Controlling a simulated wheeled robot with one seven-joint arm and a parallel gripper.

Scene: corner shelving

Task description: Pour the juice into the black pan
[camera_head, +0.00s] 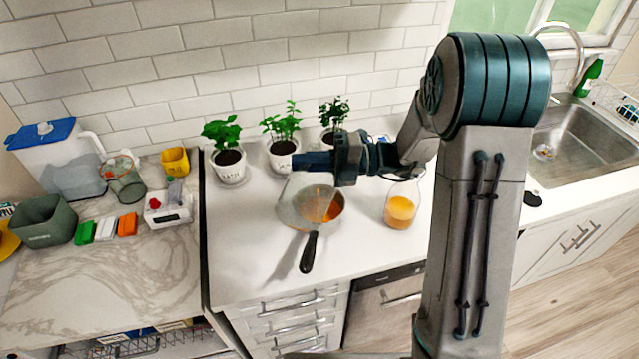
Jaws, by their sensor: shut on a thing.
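My gripper (305,162) is at the upper middle, above the white counter, shut on a clear glass vessel (288,205). The vessel is tilted over the pan, and its outline is faint. The pan (338,197), with a black handle (308,254) pointing to the front, sits on the counter below. A thin orange streak shows between vessel and pan, and orange juice (333,212) shows at the pan's right side. How much juice is left in the vessel is unclear. Another clear glass with orange juice (400,210) stands upright right of the pan.
Several potted plants (229,165) line the wall behind the pan. The left counter holds a water pitcher (62,160), a yellow mug (175,161), a green-grey bin (45,221) and small colored boxes (105,229). A sink (580,145) is at right. The counter front beside the pan handle is clear.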

